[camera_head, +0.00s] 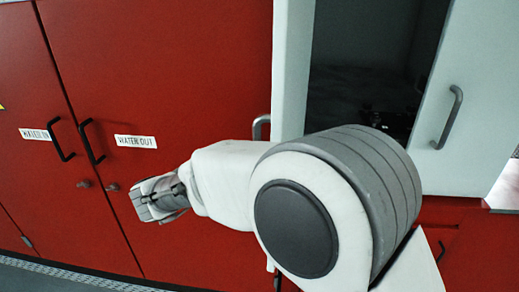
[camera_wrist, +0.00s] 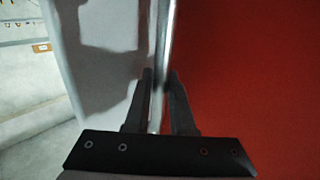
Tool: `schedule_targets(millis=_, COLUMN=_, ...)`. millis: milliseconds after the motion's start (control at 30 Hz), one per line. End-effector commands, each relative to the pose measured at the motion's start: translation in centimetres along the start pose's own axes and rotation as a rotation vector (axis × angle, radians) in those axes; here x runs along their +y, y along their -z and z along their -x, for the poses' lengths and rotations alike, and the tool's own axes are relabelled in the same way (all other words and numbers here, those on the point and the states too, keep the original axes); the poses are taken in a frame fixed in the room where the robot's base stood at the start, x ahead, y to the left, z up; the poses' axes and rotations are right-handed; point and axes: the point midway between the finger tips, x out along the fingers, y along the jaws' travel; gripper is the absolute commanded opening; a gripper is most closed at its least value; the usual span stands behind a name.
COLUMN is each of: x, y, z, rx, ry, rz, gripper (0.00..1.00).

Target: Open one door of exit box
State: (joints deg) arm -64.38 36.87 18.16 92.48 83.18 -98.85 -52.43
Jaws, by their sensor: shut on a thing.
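The exit box is the pale grey cabinet at the right of the head view. Its left door (camera_head: 292,70) stands swung outward, seen nearly edge-on, with a grey handle (camera_head: 261,127) on its left side. The right door (camera_head: 470,100) has its own handle (camera_head: 448,118). A dark interior shows between the doors. In the wrist view, my gripper (camera_wrist: 162,80) is shut on a narrow upright strip (camera_wrist: 163,45) of the left door; I cannot tell whether this is its handle or its edge. My arm hides the gripper in the head view.
Red cabinet doors (camera_head: 170,60) with black handles and "WATER IN" (camera_head: 36,134) and "WATER OUT" (camera_head: 135,141) labels fill the left of the head view. In the wrist view, a red panel (camera_wrist: 260,80) lies right of my fingers.

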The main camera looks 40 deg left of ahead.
Motion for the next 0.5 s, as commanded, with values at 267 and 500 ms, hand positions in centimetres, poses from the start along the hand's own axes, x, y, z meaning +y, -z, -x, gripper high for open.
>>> schedule_targets(millis=267, x=-0.59, y=0.19, z=0.16, rx=0.000, ry=0.001, rz=-0.005, gripper=0.00)
schedule_targets(millis=500, x=-0.76, y=0.25, z=0.29, rx=-0.002, ry=0.005, rz=-0.008, gripper=0.00)
